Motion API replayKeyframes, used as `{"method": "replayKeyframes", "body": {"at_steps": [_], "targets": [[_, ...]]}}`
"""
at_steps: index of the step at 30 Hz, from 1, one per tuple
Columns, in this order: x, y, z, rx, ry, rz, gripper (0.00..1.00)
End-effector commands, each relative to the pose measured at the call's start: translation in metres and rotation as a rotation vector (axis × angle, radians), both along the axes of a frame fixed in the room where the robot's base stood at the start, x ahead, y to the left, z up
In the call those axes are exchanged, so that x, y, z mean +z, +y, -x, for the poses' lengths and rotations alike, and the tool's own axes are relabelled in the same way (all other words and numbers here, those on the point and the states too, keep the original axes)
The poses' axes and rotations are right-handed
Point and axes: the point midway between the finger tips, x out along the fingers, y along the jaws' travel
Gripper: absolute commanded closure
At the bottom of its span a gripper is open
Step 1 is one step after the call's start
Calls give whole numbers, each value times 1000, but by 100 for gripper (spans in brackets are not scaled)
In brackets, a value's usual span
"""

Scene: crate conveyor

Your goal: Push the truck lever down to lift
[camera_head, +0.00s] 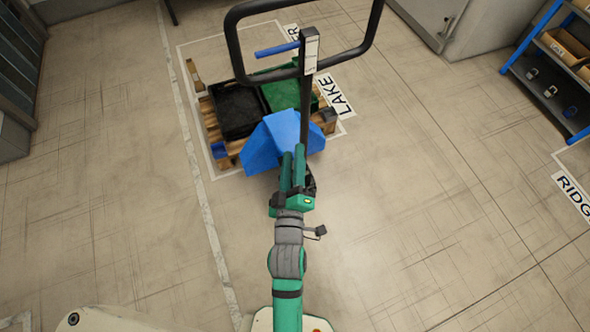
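The truck (272,143) is a blue pallet truck with a black shaft rising towards the camera. A black loop handle (237,45) tops the shaft. The lever (277,49) is a blue bar sticking out to the left of the light-coloured head (310,50) of the shaft, inside the loop. My green arm reaches up from the bottom of the picture. My gripper (293,155) appears at its far end, overlapping the lower shaft and the blue body in view, below the lever in the picture. Its fingers are too unclear to tell open from shut, and contact cannot be told.
A wooden pallet (211,125) under the truck carries a black crate (238,112) and a green crate (280,94), within a white floor outline marked LAKE. A blue shelf rack (520,50) stands at upper right. Floor to the right and left is clear.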

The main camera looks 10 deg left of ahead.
Motion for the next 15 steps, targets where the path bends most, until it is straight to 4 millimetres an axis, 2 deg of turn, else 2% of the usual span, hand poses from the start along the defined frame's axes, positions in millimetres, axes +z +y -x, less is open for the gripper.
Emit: {"method": "replayKeyframes", "body": {"at_steps": [6,15], "targets": [[-13,-10,20,-8,32,-69,68],[-17,-13,27,-11,42,-97,68]]}}
